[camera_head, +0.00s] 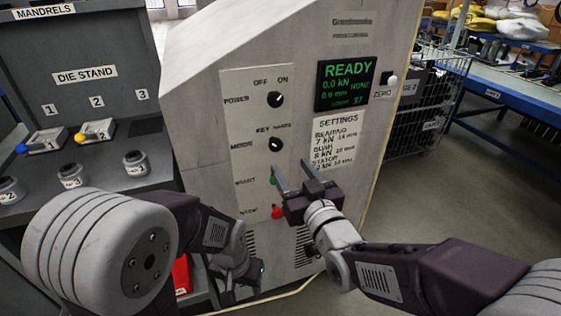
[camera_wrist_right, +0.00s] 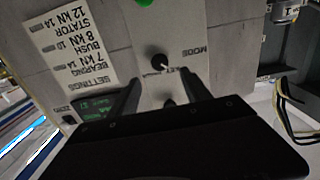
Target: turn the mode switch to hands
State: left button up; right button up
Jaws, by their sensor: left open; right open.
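The mode switch (camera_head: 275,145) is a round black knob on the pale machine panel, beside the word MODE. The labels KEY and HANDS, the latter hard to read, sit above it. In the right wrist view the knob (camera_wrist_right: 159,62) appears upside down, its white mark slanting toward the KEY side. My right gripper (camera_head: 290,162) is open and empty in front of the panel, its fingers pointing up toward the switch. In the wrist view the knob lies between the finger lines; contact is not evident. My left gripper (camera_head: 238,278) is open, low at the machine's base, partly hidden by my arm.
The power knob (camera_head: 275,99) is above the mode switch; the green start button (camera_head: 273,180) and red stop button (camera_head: 277,212) are below. A display (camera_head: 344,83) reads READY. The die stand (camera_head: 85,75) is left, a wire cage (camera_head: 425,105) right.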

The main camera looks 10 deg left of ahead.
aim_at(277, 146)
jog(key=x, duration=0.9)
grip_shut()
jog(key=shift+b, duration=0.3)
